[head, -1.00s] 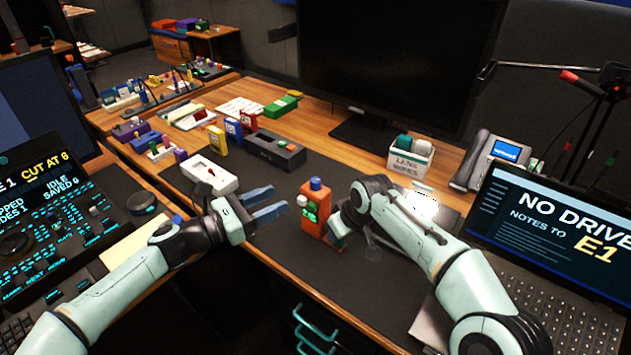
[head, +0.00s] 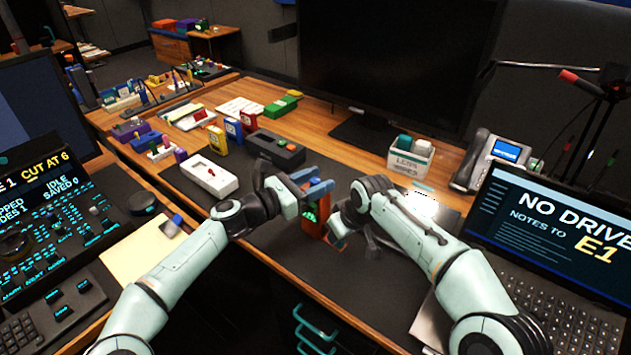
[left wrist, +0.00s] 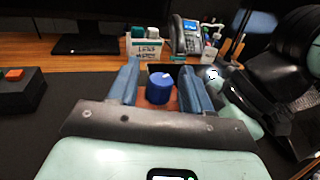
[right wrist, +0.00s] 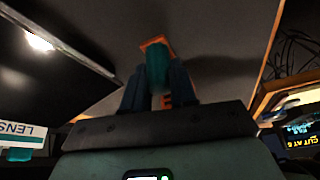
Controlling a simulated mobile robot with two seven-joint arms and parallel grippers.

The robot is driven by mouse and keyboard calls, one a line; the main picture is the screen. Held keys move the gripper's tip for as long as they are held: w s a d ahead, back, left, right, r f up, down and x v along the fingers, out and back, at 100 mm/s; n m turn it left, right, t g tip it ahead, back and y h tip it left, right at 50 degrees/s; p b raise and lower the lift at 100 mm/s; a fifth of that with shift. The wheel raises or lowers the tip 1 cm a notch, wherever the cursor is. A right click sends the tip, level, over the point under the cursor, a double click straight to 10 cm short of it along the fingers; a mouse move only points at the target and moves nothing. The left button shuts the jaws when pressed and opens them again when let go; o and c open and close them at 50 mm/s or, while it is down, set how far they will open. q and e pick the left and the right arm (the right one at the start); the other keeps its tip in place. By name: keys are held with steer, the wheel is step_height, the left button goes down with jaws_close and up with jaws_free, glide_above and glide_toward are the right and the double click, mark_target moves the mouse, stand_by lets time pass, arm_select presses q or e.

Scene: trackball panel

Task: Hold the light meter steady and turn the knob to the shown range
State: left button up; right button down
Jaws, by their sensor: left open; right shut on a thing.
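The orange light meter (head: 308,227) stands upright on the dark desk mat, with a lit green display on its front too small to read. Its blue knob (left wrist: 159,90) with a pale mark on top shows in the left wrist view. My left gripper (head: 313,187) is at the meter's top, its open fingers on either side of the knob, with gaps visible in the left wrist view. My right gripper (head: 341,228) is shut on the meter's lower right side. In the right wrist view, a teal part (right wrist: 156,66) and some orange (right wrist: 157,42) show at its fingers.
A grey box with a red button (head: 276,150) and a white box (head: 209,177) lie left of the meter. A lens wipes box (head: 410,158), a phone (head: 492,160) and a laptop (head: 545,215) are to the right. The mat in front is clear.

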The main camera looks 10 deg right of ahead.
arm_select(q)
jaws_close()
steer(key=shift+w+r+m+g+h, duration=0.1)
steer(key=shift+w+m+g+h, duration=0.1)
steer(key=shift+m+g+h, duration=0.85)
steer(key=shift+g+y, duration=0.25)
steer(key=shift+g, duration=0.4)
steer(key=shift+s+m+g, duration=0.25)
steer(key=shift+m+g, duration=0.2)
steer(key=shift+g, duration=0.05)
jaws_free()
steer(key=v, duration=1.2)
steer(key=shift+o, duration=0.2)
